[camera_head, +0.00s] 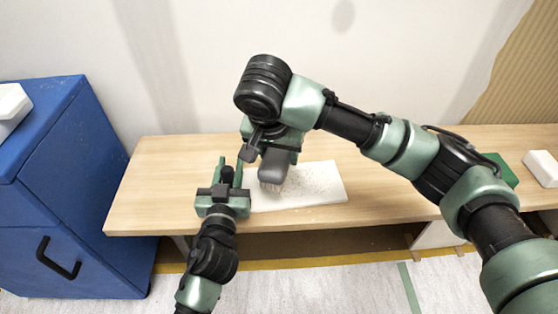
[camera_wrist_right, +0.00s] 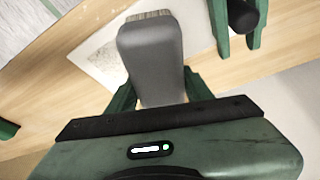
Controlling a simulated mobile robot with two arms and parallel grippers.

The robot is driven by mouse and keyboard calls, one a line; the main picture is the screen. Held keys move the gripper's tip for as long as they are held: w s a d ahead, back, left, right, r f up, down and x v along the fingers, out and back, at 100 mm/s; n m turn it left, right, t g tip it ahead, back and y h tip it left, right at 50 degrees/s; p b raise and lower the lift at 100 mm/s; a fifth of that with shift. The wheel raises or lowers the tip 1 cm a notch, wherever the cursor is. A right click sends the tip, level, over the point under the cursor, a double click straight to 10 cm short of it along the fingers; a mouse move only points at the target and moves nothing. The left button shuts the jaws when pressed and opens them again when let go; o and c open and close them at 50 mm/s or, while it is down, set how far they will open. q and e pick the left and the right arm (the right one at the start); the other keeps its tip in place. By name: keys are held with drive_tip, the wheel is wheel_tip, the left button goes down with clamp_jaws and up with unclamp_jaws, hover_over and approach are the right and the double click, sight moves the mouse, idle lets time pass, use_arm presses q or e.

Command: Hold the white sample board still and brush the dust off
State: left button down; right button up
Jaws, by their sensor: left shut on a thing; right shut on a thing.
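The white sample board (camera_head: 318,185) lies flat on the wooden table, with dark specks of dust over its top. It also shows in the right wrist view (camera_wrist_right: 92,55). My right gripper (camera_head: 276,146) is shut on a grey brush (camera_head: 273,168), whose pale bristles (camera_wrist_right: 150,15) point down over the board's left part. I cannot tell whether the bristles touch it. My left gripper (camera_head: 228,170) is at the board's left end, with its fingers around a dark rounded thing (camera_wrist_right: 243,15). The gripper and brush hide part of the board's left end.
A blue cabinet (camera_head: 60,160) with a white block (camera_head: 12,105) on top stands left of the table (camera_head: 165,175). A green thing (camera_head: 500,170) and a white block (camera_head: 541,167) are at the table's right. My right arm crosses above the table.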

use_arm(q)
drive_tip(key=shift+f, duration=0.4)
use_arm(e)
drive_tip(key=m, duration=0.1)
drive_tip(key=r+m+h, duration=0.1)
drive_tip(key=shift+s+r+m, duration=0.1)
drive_tip(key=shift+r+m, duration=0.15)
drive_tip(key=shift+m, duration=0.05)
wheel_tip(320, 180, down, 8)
drive_tip(key=shift+d, duration=0.1)
drive_tip(key=d, duration=0.8)
drive_tip(key=w+d, duration=0.1)
drive_tip(key=d, duration=0.3)
drive_tip(key=shift+d, duration=0.15)
drive_tip(key=shift+c, duration=0.8)
use_arm(q)
drive_tip(key=shift+r, duration=0.1)
use_arm(e)
drive_tip(key=a, duration=0.8)
drive_tip(key=s+a, duration=0.1)
drive_tip(key=a, duration=0.3)
drive_tip(key=shift+a, duration=0.25)
wheel_tip(320, 180, up, 7)
drive_tip(key=shift+r, duration=0.65)
drive_tip(key=o, duration=0.8)
drive_tip(key=c, duration=0.6)
